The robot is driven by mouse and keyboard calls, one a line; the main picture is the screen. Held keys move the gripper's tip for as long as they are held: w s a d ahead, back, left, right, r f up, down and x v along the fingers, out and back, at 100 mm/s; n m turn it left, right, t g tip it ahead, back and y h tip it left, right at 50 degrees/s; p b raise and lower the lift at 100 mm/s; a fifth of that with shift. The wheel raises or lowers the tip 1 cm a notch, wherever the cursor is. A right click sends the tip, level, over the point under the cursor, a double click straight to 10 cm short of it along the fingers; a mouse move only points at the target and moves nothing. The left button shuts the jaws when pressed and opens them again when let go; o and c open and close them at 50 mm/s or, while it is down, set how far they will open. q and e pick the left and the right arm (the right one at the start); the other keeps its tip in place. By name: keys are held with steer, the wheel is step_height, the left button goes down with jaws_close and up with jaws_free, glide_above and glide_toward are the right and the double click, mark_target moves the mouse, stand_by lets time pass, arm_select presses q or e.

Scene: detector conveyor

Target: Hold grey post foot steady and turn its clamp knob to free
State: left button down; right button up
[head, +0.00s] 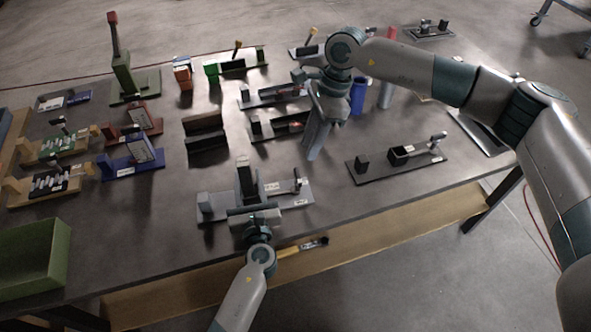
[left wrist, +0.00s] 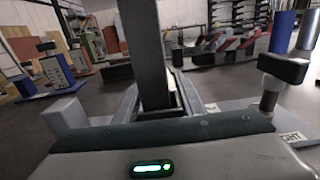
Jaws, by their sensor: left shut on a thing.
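The grey post foot (head: 285,197) lies on the front middle of the table, a light grey plate with a dark upright post (head: 246,180) and an end block at its left. Its clamp knob (head: 298,183), a dark bar on a short rod, stands at the right end; it also shows in the left wrist view (left wrist: 284,68). My left gripper (head: 250,205) is shut on the post foot, around the dark post (left wrist: 147,50). My right gripper (head: 314,150) hangs above the table, apart from the knob, behind it and slightly right. I cannot tell its finger gap.
A dark plate (head: 375,172) with blocks lies to the right. Grey fixtures (head: 262,135) and a black bracket (head: 206,133) stand behind. A blue cylinder (head: 358,97) stands near my right gripper. A green bin (head: 35,250) is at front left. Bare table lies left of the foot.

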mark_target(298, 175)
steer(key=a+r+m+h, duration=0.1)
steer(key=m, duration=0.5)
steer(key=s+a+m+t+h, duration=0.1)
steer(key=m, duration=0.5)
steer(key=a+r+m+h, duration=0.1)
steer(key=m, duration=0.4)
steer(key=shift+s+r+m+t, duration=0.2)
steer(key=shift+r+m+t, duration=0.1)
steer(key=shift+r+m, duration=0.1)
steer(key=shift+f, duration=0.15)
step_height(298, 175, down, 12)
steer(key=shift+r, duration=0.1)
jaws_close()
